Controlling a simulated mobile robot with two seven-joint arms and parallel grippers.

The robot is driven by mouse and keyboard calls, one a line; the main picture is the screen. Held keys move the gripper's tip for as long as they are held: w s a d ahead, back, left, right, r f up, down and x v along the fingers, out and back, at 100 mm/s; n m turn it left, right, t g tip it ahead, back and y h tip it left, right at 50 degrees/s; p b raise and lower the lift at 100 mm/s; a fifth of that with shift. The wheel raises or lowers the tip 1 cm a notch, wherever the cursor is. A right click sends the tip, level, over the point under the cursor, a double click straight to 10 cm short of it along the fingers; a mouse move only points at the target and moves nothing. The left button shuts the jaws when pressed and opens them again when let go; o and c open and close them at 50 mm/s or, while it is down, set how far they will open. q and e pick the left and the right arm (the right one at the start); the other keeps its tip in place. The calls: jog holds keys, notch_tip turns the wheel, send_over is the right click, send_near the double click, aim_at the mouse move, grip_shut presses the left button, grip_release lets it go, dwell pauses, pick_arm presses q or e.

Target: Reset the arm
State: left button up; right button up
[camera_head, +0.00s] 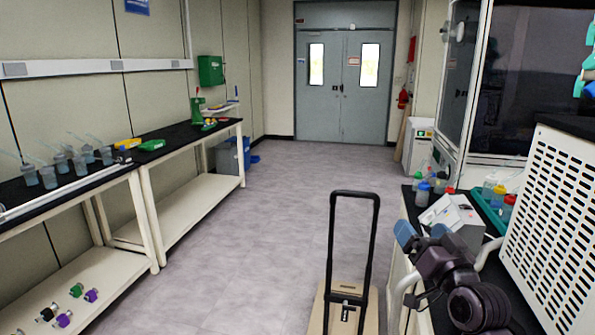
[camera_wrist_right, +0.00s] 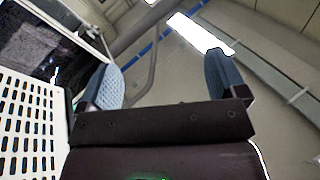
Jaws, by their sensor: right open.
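My right gripper (camera_head: 422,236) shows at the lower right of the head view, dark with blue finger pads, in front of the right-hand bench. In the right wrist view its two blue fingers (camera_wrist_right: 163,80) stand wide apart with nothing between them. The fingers point upward, with the ceiling and a bright lamp behind them. My right arm is bent in close to the bench's front edge. My left gripper is in neither view.
A cart with a black handle (camera_head: 353,194) stands in front of me. A grey-white device (camera_head: 455,217), bottles and a white perforated cabinet (camera_head: 556,215) are close to my right arm. The left bench (camera_head: 75,196) holds several bottles. The middle floor (camera_head: 255,215) is clear up to the grey doors (camera_head: 345,100).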

jog(key=s+f+n+g+h, duration=0.1)
jog(key=s+f+g, duration=0.25)
jog(key=f, duration=0.35)
jog(key=s+f+g, duration=0.2)
jog(key=s+f, duration=0.3)
jog(key=f, duration=0.1)
jog(key=s+d+f+g+h, duration=0.1)
jog(key=s+f+g, duration=0.35)
jog(key=s, duration=0.55)
jog(key=s+d+f+g+h, duration=0.1)
jog(key=s+f+g+h, duration=0.3)
jog(key=s, duration=0.6)
jog(key=s+d+f+g+y, duration=0.1)
jog(key=s+f+g, duration=0.2)
jog(key=s+f, duration=0.55)
jog(key=w+f+n+t+y+b, duration=0.1)
jog(key=w+f+t+b, duration=0.2)
jog(key=w+f+t, duration=0.3)
notch_tip(320, 180, down, 4)
jog(key=shift+f+t, duration=0.1)
jog(key=shift+t, duration=0.9)
